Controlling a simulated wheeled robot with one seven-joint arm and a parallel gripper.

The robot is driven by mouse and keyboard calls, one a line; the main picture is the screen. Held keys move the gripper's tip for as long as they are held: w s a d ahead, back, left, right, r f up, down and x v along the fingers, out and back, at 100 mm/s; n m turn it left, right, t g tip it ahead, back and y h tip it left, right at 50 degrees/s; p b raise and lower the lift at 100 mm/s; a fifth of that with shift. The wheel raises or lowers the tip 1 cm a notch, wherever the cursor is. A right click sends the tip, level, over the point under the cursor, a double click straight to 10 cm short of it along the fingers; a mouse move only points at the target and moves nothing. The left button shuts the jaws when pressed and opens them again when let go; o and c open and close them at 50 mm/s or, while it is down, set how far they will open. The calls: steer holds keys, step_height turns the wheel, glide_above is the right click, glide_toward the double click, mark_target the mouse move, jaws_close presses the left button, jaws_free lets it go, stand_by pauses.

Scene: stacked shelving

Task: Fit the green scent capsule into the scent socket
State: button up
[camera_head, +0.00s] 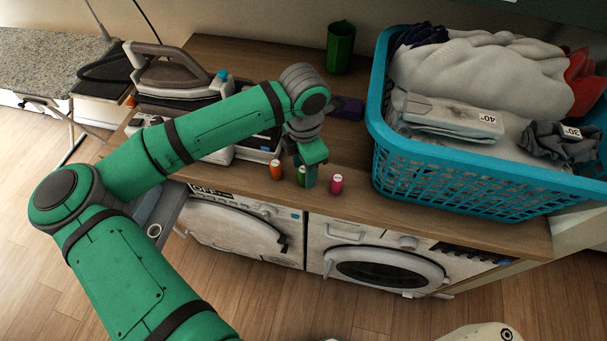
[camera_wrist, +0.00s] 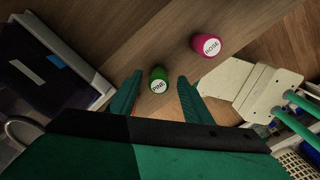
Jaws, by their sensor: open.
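The green capsule (camera_wrist: 158,77), with a white top reading PINE, stands upright on the wooden counter. It also shows in the head view (camera_head: 301,174), partly hidden by my gripper (camera_head: 308,180). In the wrist view, my gripper (camera_wrist: 160,88) is open, with one finger on each side of the capsule. I cannot tell whether a finger touches it. A round pale-rimmed opening (camera_head: 154,231) on a grey pulled-out part by the left washer looks like the scent socket.
A pink ROSE capsule (camera_head: 337,184) stands right of the green one, and an orange capsule (camera_head: 276,170) stands left. A blue laundry basket (camera_head: 450,178) fills the counter's right. An iron (camera_head: 172,72) stands at the back left, and a green cup (camera_head: 341,48) behind.

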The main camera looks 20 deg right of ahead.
steer(key=shift+w+f, duration=0.1)
steer(key=shift+f, duration=1)
steer(key=c, duration=1.1)
steer(key=shift+r, duration=0.1)
